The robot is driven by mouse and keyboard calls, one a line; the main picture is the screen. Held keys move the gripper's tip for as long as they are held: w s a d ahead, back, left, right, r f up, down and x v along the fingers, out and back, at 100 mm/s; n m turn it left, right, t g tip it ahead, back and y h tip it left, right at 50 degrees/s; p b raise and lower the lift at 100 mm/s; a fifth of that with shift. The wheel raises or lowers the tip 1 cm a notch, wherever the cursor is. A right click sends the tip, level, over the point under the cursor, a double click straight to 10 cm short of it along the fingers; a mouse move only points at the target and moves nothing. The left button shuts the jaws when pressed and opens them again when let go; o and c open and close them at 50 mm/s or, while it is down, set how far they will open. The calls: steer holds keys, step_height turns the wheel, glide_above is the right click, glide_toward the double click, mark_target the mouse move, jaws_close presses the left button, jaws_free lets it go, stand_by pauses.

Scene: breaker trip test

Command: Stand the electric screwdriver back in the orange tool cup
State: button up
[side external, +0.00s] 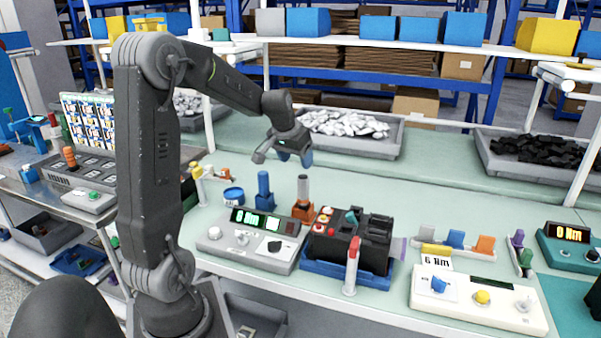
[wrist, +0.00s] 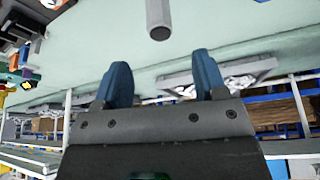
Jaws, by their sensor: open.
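The orange tool cup (side external: 303,212) stands on the green bench, behind the grey meter box. A slim tool with a grey top and brownish body, seemingly the electric screwdriver (side external: 303,188), stands upright in it. Its lower end is hidden in the cup. In the wrist view, a dark grey cylinder end (wrist: 159,20), probably the same tool, shows beyond the fingertips. My gripper (side external: 295,157) is open and empty, above the tool and apart from it. Its two blue fingers also show spread in the wrist view (wrist: 161,66).
A blue holder (side external: 264,190) stands left of the cup. The meter box (side external: 247,240) and a black device in a blue tray (side external: 347,275) are in front. A red-topped white post (side external: 351,265) rises nearby. Bench space behind the cup is clear.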

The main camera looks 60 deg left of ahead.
steer(key=shift+v, duration=1.65)
steer(key=s+d+r+m+h, duration=0.1)
steer(key=s+d+r+m, duration=0.1)
steer(key=d, duration=0.7)
steer(key=s+d+r+m, duration=0.1)
steer(key=s+d, duration=0.1)
steer(key=d, duration=0.7)
steer(key=s+d+f+m+t+h, duration=0.1)
steer(key=s+d+m, duration=0.2)
steer(key=s+d, duration=0.7)
steer(key=shift+d+t, duration=0.3)
steer(key=shift+d, duration=0.25)
steer(key=shift+s+f, duration=0.1)
